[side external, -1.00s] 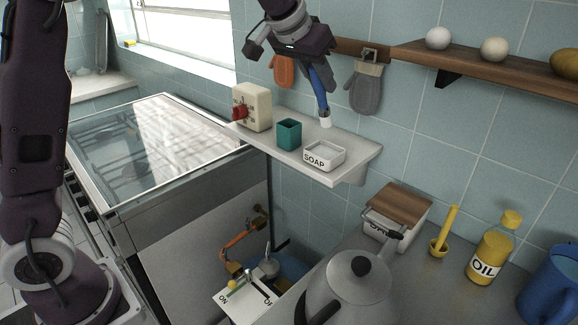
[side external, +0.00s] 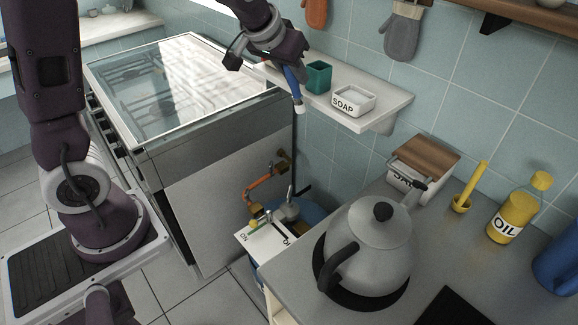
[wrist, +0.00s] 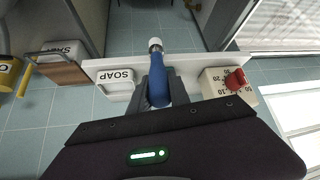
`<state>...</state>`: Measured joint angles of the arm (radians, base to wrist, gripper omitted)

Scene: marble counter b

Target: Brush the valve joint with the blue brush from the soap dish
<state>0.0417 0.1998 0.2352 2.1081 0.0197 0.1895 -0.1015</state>
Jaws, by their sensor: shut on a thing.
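My gripper (side external: 286,66) is shut on the blue brush (side external: 293,82), which hangs with its white tip (side external: 299,106) pointing down. In the wrist view the brush handle (wrist: 159,84) sits between both fingers. The white soap dish (side external: 353,101), marked SOAP, stands on the shelf to the right of the brush and looks empty. Below, a blue cylinder (side external: 311,214) has a grey metal valve top (side external: 290,209). An orange hose (side external: 262,183) runs to a brass fitting (side external: 256,216) beside it. The brush is well above these, apart from them. I cannot tell exactly which fitting is the valve joint.
The shelf (side external: 384,113) also holds a teal cup (side external: 318,77) and, in the wrist view, a cream timer (wrist: 222,83). A kettle (side external: 366,246) stands on the counter at right. The stove (side external: 180,95) is at left. A white ON-marked panel (side external: 262,241) lies near the cylinder.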

